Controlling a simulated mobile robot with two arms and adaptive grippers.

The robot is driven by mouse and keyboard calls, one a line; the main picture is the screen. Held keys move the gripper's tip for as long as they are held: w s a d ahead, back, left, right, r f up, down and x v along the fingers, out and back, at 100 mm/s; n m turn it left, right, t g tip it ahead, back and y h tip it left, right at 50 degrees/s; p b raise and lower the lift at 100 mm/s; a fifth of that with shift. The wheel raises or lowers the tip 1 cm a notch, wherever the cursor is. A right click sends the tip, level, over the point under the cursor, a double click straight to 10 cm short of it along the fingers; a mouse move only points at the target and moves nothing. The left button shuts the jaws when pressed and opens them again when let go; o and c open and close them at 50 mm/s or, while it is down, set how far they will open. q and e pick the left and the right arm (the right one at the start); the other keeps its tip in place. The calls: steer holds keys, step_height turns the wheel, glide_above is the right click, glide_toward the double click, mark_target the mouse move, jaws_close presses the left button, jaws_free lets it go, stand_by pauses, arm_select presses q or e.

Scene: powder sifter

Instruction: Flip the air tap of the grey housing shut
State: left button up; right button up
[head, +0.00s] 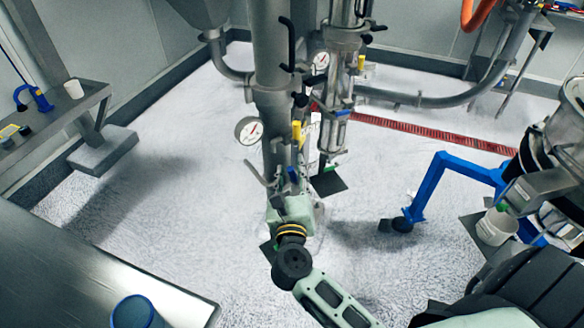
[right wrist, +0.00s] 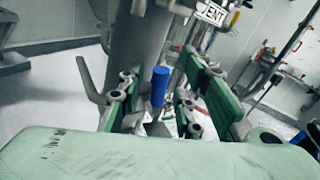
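The grey housing (head: 273,95) is an upright steel column in the middle of the head view, with a round gauge (head: 248,130) on it. A small tap with a blue handle (head: 293,175) shows low at the column, just beyond my right gripper (head: 288,192). In the right wrist view, the blue handle (right wrist: 159,86) stands upright between the two green fingers of my right gripper (right wrist: 158,100). The fingers are apart, with a gap seen on both sides of the handle. I cannot tell for sure that this is the air tap. My left gripper is not in view.
A yellow handle (head: 296,132) and a second gauge (head: 321,61) sit higher up. A bent grey lever (right wrist: 90,80) stands left of the fingers. A blue wheeled frame (head: 432,185) and white bucket (head: 496,227) stand at right. A steel table (head: 90,270) fills the lower left.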

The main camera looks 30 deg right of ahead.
steer(key=shift+w+d, duration=0.2)
steer(key=shift+w, duration=0.2)
steer(key=shift+c, duration=0.3)
jaws_close()
